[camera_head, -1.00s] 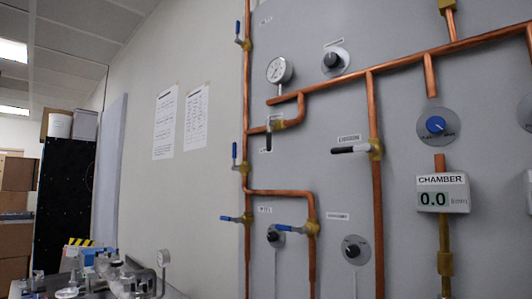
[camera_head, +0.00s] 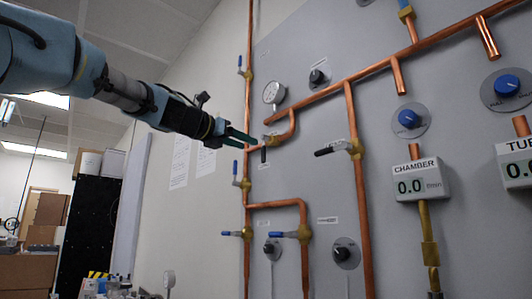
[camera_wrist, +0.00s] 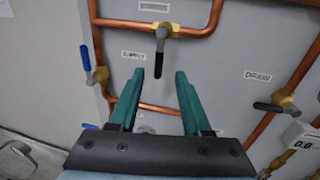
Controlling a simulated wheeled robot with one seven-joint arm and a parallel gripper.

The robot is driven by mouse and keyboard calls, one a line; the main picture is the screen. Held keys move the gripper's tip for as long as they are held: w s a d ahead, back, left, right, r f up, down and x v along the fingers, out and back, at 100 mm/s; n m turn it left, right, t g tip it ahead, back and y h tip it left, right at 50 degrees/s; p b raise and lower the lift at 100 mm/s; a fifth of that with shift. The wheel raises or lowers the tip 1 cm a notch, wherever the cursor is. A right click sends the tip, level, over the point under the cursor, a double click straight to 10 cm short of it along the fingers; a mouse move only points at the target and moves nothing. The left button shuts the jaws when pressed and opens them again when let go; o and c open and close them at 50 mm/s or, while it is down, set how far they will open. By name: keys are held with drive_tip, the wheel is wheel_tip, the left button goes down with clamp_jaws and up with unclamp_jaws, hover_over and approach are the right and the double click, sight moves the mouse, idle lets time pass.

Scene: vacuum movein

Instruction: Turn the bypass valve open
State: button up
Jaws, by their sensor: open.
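The likely bypass valve is a brass valve (camera_wrist: 164,29) on a horizontal copper pipe, under a small label I cannot read surely. Its black handle (camera_wrist: 160,55) hangs down, across the pipe. In the head view this black handle (camera_head: 264,154) shows just right of my gripper (camera_head: 249,143). In the wrist view my gripper (camera_wrist: 161,76) is open and empty, its two green fingers pointing at the panel. The handle's lower end appears between the fingertips. I cannot tell how far in front of it they are, and I see no contact.
A blue-handled valve (camera_wrist: 85,60) is close on the left. Another black-handled valve (camera_wrist: 270,107) is on the right pipe. Lower blue handles (camera_head: 289,234) and a gauge (camera_head: 274,93) are nearby. Copper pipes cross the grey panel (camera_head: 300,120).

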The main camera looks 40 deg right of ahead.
sight(262, 150)
drive_tip(key=d+p, duration=0.1)
drive_tip(key=d, duration=0.1)
drive_tip(key=d+p, duration=0.2)
drive_tip(key=d, duration=0.1)
drive_tip(key=w+d+p, duration=0.1)
drive_tip(key=d, duration=0.2)
drive_tip(key=shift+w+d+r, duration=0.1)
drive_tip(key=shift+d, duration=0.1)
drive_tip(key=shift+w+d, duration=0.1)
drive_tip(key=shift+d, duration=0.25)
clamp_jaws()
idle(0.8)
